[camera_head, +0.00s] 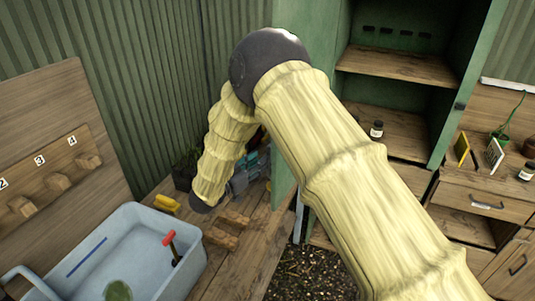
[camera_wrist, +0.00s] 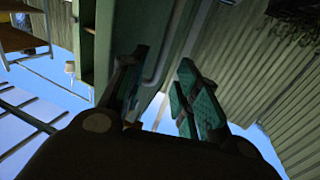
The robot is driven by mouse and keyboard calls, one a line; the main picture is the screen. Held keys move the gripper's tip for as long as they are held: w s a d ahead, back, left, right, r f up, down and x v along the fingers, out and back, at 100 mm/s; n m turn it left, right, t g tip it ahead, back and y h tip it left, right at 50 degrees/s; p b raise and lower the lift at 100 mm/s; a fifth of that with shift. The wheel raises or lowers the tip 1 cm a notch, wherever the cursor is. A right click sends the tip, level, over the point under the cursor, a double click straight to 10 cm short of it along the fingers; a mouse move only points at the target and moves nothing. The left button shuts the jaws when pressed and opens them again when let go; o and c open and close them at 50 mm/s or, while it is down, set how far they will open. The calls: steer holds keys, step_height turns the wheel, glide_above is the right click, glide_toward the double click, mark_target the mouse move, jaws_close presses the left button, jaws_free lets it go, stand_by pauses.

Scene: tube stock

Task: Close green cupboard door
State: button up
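The green cupboard (camera_head: 342,35) stands open at the back, its wooden shelves showing. A green panel at its left, which looks like the swung-out door (camera_head: 285,170), is partly hidden behind my yellow-sleeved arm. In the wrist view a green panel (camera_wrist: 118,25) with a pale bar like a handle (camera_wrist: 167,45) lies beyond the fingers. My gripper (camera_head: 250,172) is low and left of the panel in the head view, partly hidden by my arm. In the wrist view my gripper (camera_wrist: 165,95) has its teal-padded fingers apart, with nothing clearly held; contact with the panel cannot be told.
A pale blue tub (camera_head: 150,235) with a red-handled tool stands on the wooden bench (camera_head: 235,265) at lower left. A numbered peg board (camera_head: 50,175) leans behind it. Wooden drawers (camera_head: 485,203) stand at right.

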steer(key=shift+x, duration=2.95)
steer(key=shift+c, duration=0.2)
jaws_close()
